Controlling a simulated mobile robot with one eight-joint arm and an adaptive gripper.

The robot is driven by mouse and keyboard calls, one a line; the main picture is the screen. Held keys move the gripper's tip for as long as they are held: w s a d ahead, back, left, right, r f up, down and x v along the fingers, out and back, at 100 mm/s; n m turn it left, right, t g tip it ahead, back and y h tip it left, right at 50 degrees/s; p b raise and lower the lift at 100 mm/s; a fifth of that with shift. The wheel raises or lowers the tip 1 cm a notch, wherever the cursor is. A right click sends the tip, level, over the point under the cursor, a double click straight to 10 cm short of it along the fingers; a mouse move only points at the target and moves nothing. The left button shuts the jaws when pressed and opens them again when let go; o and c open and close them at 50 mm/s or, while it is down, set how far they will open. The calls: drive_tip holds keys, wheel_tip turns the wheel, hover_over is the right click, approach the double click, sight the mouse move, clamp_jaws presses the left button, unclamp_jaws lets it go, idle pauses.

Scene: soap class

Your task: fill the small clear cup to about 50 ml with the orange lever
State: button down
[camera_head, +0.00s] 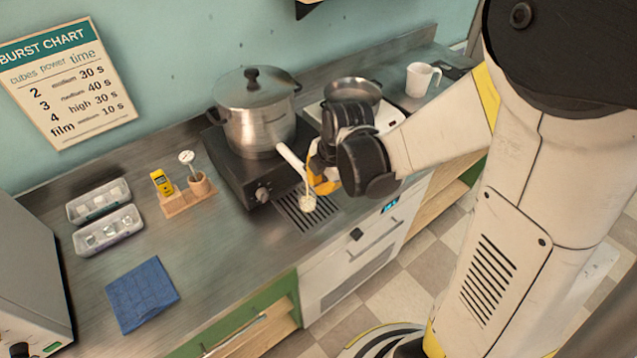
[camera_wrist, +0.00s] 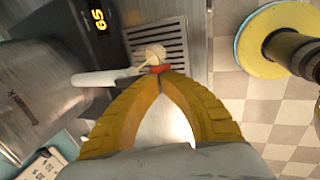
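The steel pot (camera_head: 254,112) has a pale spout (camera_head: 290,156) at its side. In the wrist view the spout (camera_wrist: 100,77) ends at the small orange-red lever (camera_wrist: 158,69). My gripper (camera_wrist: 161,78) has its yellow fingertips together right at the lever; I cannot tell whether the lever is between them or just touched. In the head view my gripper (camera_head: 322,182) is beside the spout's end. A thin pale stream (camera_head: 305,187) runs down to the small cup (camera_head: 307,203) on the drain grate. The cup (camera_wrist: 152,54) shows cream-coloured content; its level is too small to read.
The pot stands on a black hot plate (camera_head: 228,158). A pan (camera_head: 352,92) and white mug (camera_head: 420,79) are behind my arm. A wooden stand (camera_head: 188,197) holds a yellow thermometer and a dial probe.

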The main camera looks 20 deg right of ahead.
drive_tip(key=shift+r, duration=0.1)
idle(0.4)
drive_tip(key=shift+r+p, duration=0.6)
drive_tip(key=shift+r, duration=0.15)
